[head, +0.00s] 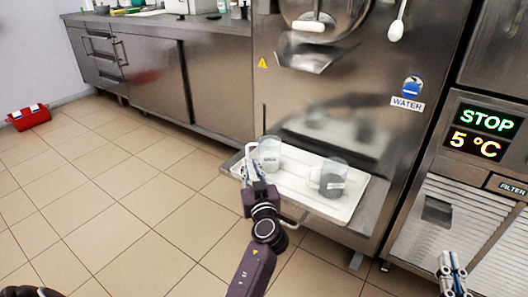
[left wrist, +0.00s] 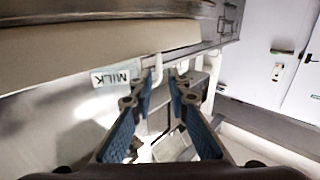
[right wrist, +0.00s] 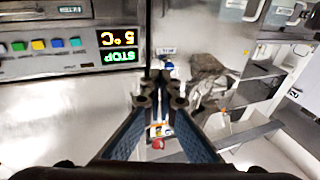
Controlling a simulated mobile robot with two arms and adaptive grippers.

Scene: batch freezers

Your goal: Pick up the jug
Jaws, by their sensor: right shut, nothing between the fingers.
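A clear jug (head: 269,154) with a pale handle stands on the left part of the white tray (head: 345,208), below the machine's spout. A second clear jug (head: 331,176) with a dark patch stands to its right on the same tray. My left gripper (head: 251,166) is at the left jug's handle side, in front of it. In the left wrist view its fingers (left wrist: 161,82) are apart, with a white bar beyond the tips; contact cannot be told. My right gripper (head: 451,268) is low at the right, away from both jugs, shut and empty; it also shows in the right wrist view (right wrist: 160,88).
The steel machine (head: 335,110) with a WATER label rises behind the tray. A unit with a STOP display (head: 486,120) is at the right. A steel counter (head: 160,65) runs back left. A red box (head: 29,117) lies on the otherwise open tiled floor.

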